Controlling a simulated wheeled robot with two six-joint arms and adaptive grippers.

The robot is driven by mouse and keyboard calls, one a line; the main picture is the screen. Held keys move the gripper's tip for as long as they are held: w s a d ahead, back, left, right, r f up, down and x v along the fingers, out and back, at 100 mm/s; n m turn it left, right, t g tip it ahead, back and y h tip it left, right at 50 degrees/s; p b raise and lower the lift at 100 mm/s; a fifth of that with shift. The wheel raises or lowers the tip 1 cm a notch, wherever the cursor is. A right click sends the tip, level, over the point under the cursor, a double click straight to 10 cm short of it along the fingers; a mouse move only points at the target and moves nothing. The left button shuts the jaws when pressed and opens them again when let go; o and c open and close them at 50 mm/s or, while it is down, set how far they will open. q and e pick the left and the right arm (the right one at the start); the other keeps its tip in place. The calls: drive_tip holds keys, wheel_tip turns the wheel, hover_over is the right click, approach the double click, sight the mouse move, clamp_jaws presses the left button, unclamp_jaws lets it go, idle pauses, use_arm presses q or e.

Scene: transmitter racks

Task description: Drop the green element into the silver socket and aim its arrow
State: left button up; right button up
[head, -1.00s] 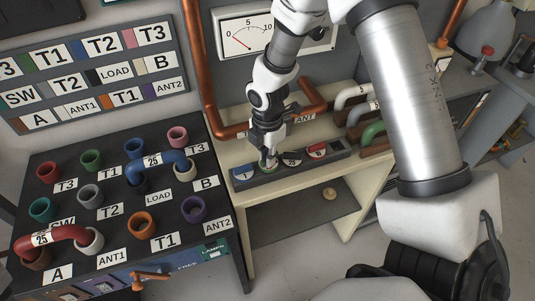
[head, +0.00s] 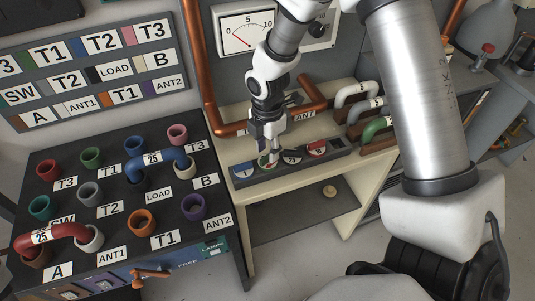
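A dark tray (head: 341,151) on the cream bench holds a row of round elements: blue (head: 243,170), green (head: 264,162), black (head: 291,157) and red (head: 316,148). My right gripper (head: 272,157) points down over the green element, with its fingertips at or just above it. The fingers partly cover the element, its arrow cannot be made out, and I cannot tell whether they grip it. The silver socket is not clearly visible; a grey part (head: 294,98) between copper pipes behind the gripper is partly hidden. My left gripper is out of view.
Copper pipes (head: 312,88) and an ANT label (head: 304,117) stand behind the tray. White, grey and green (head: 375,127) U-links sit to its right. A black patch panel (head: 120,177) with coloured sockets stands left. A meter (head: 245,32) hangs above.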

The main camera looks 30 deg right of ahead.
wheel_tip(320, 180, up, 10)
idle(0.5)
drive_tip(key=g, duration=0.2)
hover_over(267, 157)
drive_tip(key=s, duration=0.3)
wheel_tip(267, 157, down, 6)
drive_tip(key=s+a+f+m+g, duration=0.1)
drive_tip(key=s+a+f+m, duration=0.1)
drive_tip(key=s+f+m, duration=0.75)
drive_tip(key=s+a+f+m+g, duration=0.15)
drive_tip(key=s+f+m, duration=0.25)
drive_tip(key=s+f, duration=1.05)
drive_tip(key=w+m+t, duration=0.1)
drive_tip(key=w+m, duration=0.1)
drive_tip(key=w+m+t, duration=0.2)
drive_tip(key=w+f+m+t, duration=0.1)
drive_tip(key=w+m, duration=0.1)
drive_tip(key=m, duration=0.1)
drive_tip(key=shift+t, duration=0.25)
